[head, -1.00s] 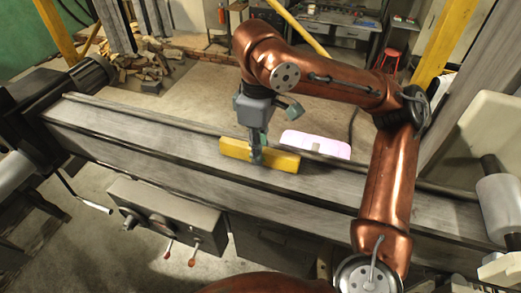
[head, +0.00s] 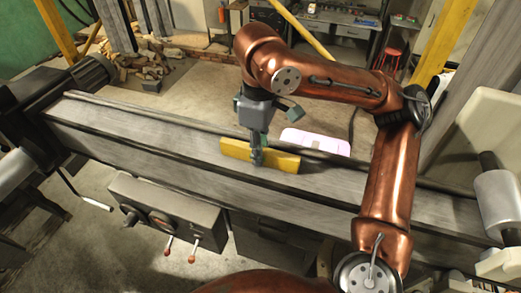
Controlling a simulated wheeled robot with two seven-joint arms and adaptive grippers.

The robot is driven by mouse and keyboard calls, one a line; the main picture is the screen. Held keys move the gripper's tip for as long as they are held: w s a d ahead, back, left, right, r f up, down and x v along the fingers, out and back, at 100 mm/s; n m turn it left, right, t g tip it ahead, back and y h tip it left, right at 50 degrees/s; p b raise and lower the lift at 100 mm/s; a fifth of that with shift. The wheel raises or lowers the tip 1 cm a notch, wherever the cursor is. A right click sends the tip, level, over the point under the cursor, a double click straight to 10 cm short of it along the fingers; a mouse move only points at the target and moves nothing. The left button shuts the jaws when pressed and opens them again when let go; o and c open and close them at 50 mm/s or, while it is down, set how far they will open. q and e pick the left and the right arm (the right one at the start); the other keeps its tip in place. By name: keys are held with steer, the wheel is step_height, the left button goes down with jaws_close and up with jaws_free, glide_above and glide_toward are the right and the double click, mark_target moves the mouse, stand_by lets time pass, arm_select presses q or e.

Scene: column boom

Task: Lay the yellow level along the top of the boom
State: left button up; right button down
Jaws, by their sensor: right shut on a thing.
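The yellow level (head: 278,160) is a flat yellow bar at the top of the grey boom (head: 150,140), lying roughly lengthwise along it. My right gripper (head: 257,158) comes down from above and is shut on the level near its middle. The fingers hide a small part of the level. The level looks close to or on the boom's top face; I cannot tell whether it touches. My left gripper does not show.
A pink-white panel (head: 315,142) shows just behind the boom. A control box (head: 165,215) with red-knobbed levers hangs on the boom's near side. A red stool (head: 391,60) and a workbench (head: 340,20) stand far back. The boom's top left of the level is clear.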

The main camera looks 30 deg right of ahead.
steer(key=c, duration=1.8)
jaws_free()
steer(key=shift+o, duration=0.2)
step_height(320, 180, up, 12)
steer(key=shift+d+f, duration=0.1)
